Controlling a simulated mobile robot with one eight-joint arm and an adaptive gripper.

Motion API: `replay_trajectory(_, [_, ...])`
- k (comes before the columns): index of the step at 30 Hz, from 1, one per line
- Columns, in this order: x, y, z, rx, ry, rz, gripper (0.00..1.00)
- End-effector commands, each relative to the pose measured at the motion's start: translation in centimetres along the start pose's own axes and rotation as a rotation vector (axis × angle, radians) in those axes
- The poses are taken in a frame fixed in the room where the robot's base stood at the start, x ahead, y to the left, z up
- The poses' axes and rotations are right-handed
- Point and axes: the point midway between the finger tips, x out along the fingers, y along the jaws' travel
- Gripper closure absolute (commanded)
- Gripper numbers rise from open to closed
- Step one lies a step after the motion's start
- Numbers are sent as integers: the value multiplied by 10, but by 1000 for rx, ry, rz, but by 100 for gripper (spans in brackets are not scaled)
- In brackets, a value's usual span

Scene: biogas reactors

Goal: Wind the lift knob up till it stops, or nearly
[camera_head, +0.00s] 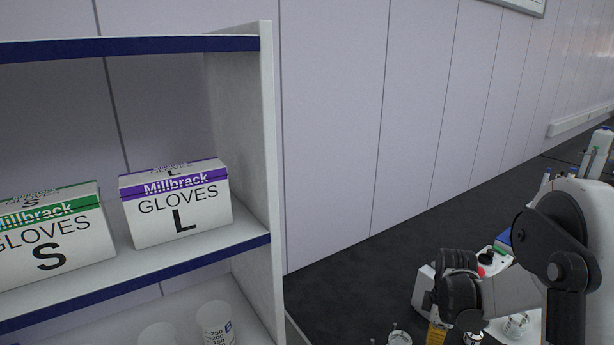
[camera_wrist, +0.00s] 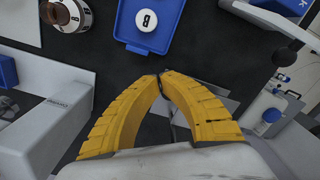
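My gripper (camera_wrist: 160,76) shows in the wrist view as two yellow ribbed fingers. A black round knob (camera_wrist: 286,57) on a stem shows at the upper right of the wrist view, apart from the fingers. I cannot tell if it is the lift knob. In the head view, my arm hides much of the bench equipment at the lower right.
A blue tray (camera_wrist: 126,30) with a white round lid (camera_wrist: 146,20) lies beyond the fingertips. A brown-topped jar (camera_wrist: 62,14) stands at the upper left. White equipment (camera_wrist: 62,118) flanks the left finger. In the head view, a shelf (camera_head: 268,150) holds glove boxes (camera_head: 178,205).

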Motion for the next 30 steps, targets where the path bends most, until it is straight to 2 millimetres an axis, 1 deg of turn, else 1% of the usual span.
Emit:
replay_trajectory(1, [12, 0, 0, 0, 0, 0, 100])
replay_trajectory(3, [18, 0, 0, 0, 0, 0, 100])
replay_trajectory(6, [21, 0, 0, 0, 0, 0, 100])
replay_trajectory(30, [20, -1, -2, 0, 1, 1, 100])
